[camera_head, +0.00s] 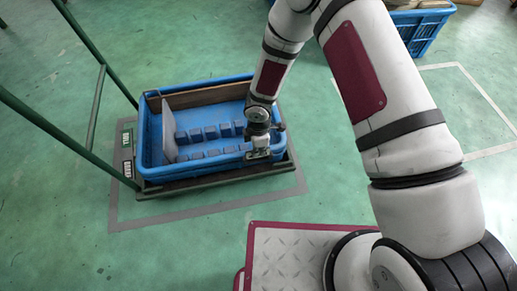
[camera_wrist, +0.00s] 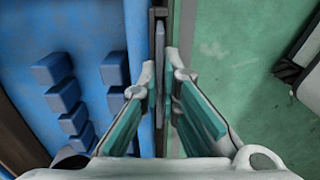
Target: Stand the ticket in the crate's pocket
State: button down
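The blue crate (camera_head: 210,175) rests on a trolley with several blue blocks inside. My gripper (camera_head: 260,148) is at the crate's right front corner. In the wrist view my gripper (camera_wrist: 160,72) points down with its fingers close together on both sides of a thin blue-grey strip. That strip looks like the ticket (camera_wrist: 160,45), seen edge-on and upright along the crate's wall (camera_wrist: 138,30). The fingertips appear to press on it. Its lower edge and the pocket are not clear, so I cannot tell whether it is inside the pocket.
A pale panel (camera_head: 168,128) stands at the left inside the crate. Green trolley handle bars (camera_head: 95,105) rise at the left. Another blue crate (camera_head: 420,28) is at the back right. Green floor (camera_wrist: 235,50) lies open beside the crate.

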jog(key=shift+f, duration=0.15)
jog(key=shift+f+b, duration=0.75)
jog(key=shift+b, duration=0.05)
jog(key=c, duration=1.7)
grip_release()
jog(key=shift+r, duration=0.1)
notch_tip(320, 180, up, 12)
jog(key=shift+f, duration=0.1)
